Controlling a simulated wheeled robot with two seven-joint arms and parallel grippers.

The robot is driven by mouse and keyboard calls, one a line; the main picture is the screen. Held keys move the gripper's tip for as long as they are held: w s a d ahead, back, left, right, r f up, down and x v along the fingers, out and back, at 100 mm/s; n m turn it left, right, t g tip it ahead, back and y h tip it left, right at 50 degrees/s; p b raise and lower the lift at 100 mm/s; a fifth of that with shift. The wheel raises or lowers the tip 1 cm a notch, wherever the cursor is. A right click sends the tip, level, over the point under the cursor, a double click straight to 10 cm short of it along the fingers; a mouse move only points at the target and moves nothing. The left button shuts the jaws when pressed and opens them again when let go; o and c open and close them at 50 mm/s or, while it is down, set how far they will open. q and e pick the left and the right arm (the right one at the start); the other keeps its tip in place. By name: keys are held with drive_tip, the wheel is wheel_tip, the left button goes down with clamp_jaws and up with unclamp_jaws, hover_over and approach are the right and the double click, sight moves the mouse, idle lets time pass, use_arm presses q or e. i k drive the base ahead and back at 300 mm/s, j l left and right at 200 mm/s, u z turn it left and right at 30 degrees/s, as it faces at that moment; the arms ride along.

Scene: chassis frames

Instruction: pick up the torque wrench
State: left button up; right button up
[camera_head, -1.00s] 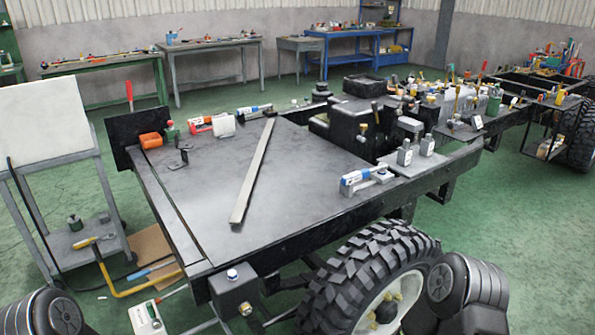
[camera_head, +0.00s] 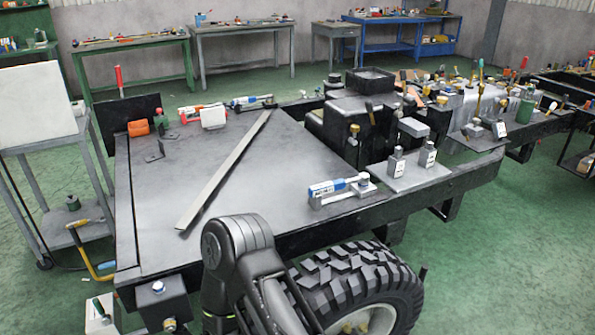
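No tool is clearly marked as the torque wrench. A blue-and-white tool with a grey head (camera_head: 334,187) lies by the right front edge of the dark flat deck (camera_head: 270,180), seemingly on a grey block. A similar blue-and-white tool (camera_head: 248,101) lies at the deck's back edge. A red-and-white tool (camera_head: 192,112) lies at the back left; which one is the torque wrench I cannot tell. One of my arms rises at the bottom centre, in front of the deck. Neither gripper is in view.
A long grey bar (camera_head: 224,170) lies diagonally across the deck. Two grey bottles (camera_head: 396,165) stand on a plate at right. A large tyre (camera_head: 355,280) sits below the front edge. A cart with a white panel (camera_head: 38,108) stands at left.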

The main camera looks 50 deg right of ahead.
sight(363, 180)
drive_tip(key=k+l+u, duration=0.1)
drive_tip(key=l, duration=0.35)
drive_tip(key=k+l, duration=0.25)
drive_tip(key=l, duration=0.2)
drive_tip(key=k+l+u, duration=0.15)
drive_tip(key=l, duration=0.25)
drive_tip(key=k+l, duration=0.2)
drive_tip(key=l, duration=0.25)
drive_tip(key=k+l+u, duration=0.15)
drive_tip(key=l, duration=0.25)
drive_tip(key=k+l, duration=0.25)
drive_tip(key=l, duration=0.15)
drive_tip(key=k+l+u, duration=0.15)
drive_tip(key=l, duration=0.25)
drive_tip(key=k, duration=0.1)
